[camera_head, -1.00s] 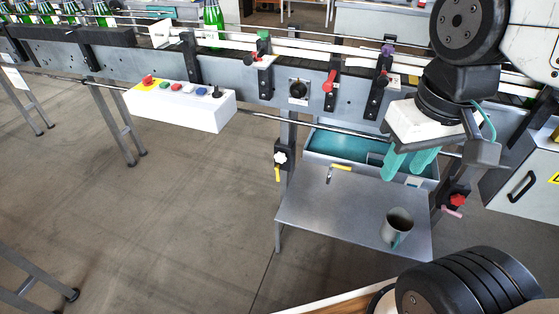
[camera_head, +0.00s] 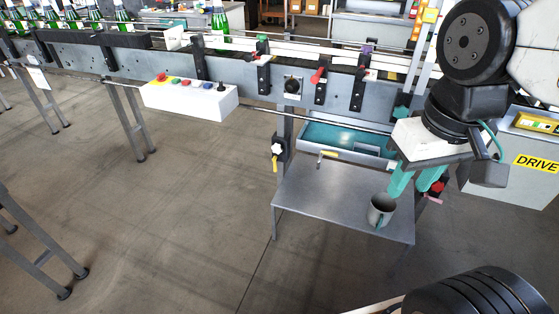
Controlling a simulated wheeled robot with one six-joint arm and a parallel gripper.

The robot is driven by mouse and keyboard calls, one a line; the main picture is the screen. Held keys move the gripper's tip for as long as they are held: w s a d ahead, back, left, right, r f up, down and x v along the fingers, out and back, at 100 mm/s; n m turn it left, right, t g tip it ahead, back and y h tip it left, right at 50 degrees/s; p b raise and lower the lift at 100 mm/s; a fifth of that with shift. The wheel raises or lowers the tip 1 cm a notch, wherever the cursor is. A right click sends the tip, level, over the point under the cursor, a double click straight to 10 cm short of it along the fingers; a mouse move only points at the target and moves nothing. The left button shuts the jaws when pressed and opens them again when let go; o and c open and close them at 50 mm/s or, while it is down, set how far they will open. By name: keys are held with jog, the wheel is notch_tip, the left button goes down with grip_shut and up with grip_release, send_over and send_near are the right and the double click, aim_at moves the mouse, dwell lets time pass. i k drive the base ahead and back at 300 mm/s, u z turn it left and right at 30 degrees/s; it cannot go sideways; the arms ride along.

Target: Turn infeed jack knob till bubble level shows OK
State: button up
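A white star-shaped knob (camera_head: 277,150) sits on a dark clamp on the left conveyor leg, with a yellow lever below it. A red knob (camera_head: 438,187) sits on the right leg, partly behind my gripper. I cannot tell from markings which one is the infeed jack knob. No bubble level can be made out clearly. My gripper (camera_head: 414,181) has teal fingers pointing down with a gap between them. It appears empty, in front of the conveyor's right part, close to the red knob in the picture and well right of the white knob.
A metal shelf table (camera_head: 300,196) under the conveyor holds a grey mug (camera_head: 380,211). A teal-lined tray (camera_head: 342,136) is behind it. A white button box (camera_head: 190,99) juts from the conveyor (camera_head: 150,66). A DRIVE cabinet (camera_head: 500,172) stands right.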

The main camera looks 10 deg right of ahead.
aim_at(277, 148)
jog(key=z, duration=0.25)
jog(key=i, duration=1.15)
jog(key=u, duration=0.35)
